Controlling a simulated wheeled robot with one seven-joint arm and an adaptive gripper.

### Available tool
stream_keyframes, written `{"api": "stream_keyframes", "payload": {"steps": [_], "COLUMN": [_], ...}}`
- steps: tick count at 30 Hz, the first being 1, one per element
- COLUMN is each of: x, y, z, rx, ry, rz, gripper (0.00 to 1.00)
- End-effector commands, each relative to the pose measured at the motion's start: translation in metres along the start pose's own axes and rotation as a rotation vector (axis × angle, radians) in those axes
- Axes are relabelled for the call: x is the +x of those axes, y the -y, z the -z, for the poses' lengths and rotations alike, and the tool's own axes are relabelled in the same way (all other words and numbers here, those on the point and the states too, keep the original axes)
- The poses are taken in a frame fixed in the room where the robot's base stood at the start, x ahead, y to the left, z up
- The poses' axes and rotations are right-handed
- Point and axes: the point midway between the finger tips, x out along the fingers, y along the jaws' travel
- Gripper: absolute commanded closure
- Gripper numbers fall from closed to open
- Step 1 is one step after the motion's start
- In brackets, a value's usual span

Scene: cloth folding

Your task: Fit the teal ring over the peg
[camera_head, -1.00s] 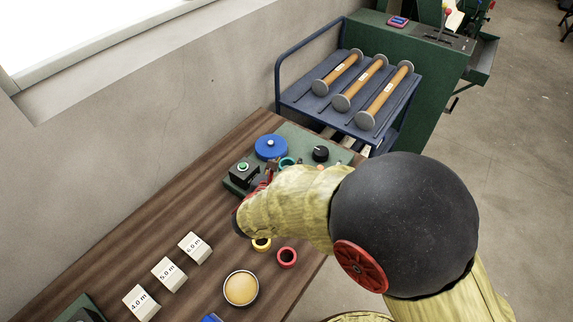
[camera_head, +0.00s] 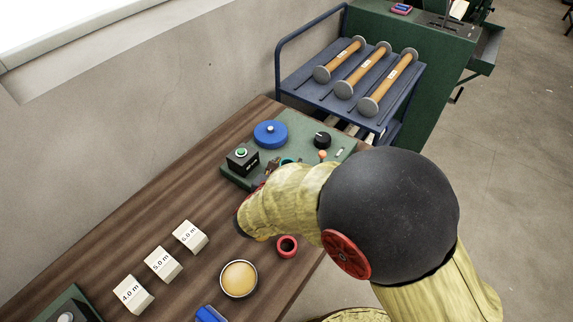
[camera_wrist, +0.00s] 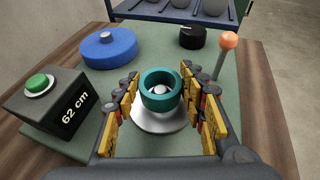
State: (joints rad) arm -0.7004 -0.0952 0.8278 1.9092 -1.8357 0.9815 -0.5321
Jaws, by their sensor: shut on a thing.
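The teal ring (camera_wrist: 161,92) is between the two fingertips of my gripper (camera_wrist: 162,86) in the wrist view. My gripper is shut on it from left and right. The pale tip of the peg (camera_wrist: 161,89) shows inside the ring's opening, and its round pale base (camera_wrist: 158,122) shows below. The ring is roughly level and lined up over the peg; how far down it sits cannot be told. In the head view, a bit of the teal ring (camera_head: 287,160) shows past my arm, which hides most of my gripper.
On the green board (camera_head: 300,130) are a blue disc (camera_head: 270,133), a black knob (camera_head: 322,140), an orange-tipped stick (camera_wrist: 228,42) and a box with a green button (camera_wrist: 45,100). A red ring (camera_head: 287,246), a round tan-topped dish (camera_head: 239,279) and labelled blocks (camera_head: 163,264) lie nearer.

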Motion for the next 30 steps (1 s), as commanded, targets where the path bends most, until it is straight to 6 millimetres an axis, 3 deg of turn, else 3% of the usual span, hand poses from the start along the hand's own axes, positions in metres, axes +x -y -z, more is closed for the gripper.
{"api": "stream_keyframes", "payload": {"steps": [30], "x": [0.0045], "y": [-0.0003], "z": [0.0106], "rx": [0.0], "ry": [0.0], "rz": [0.0], "gripper": [0.76]}}
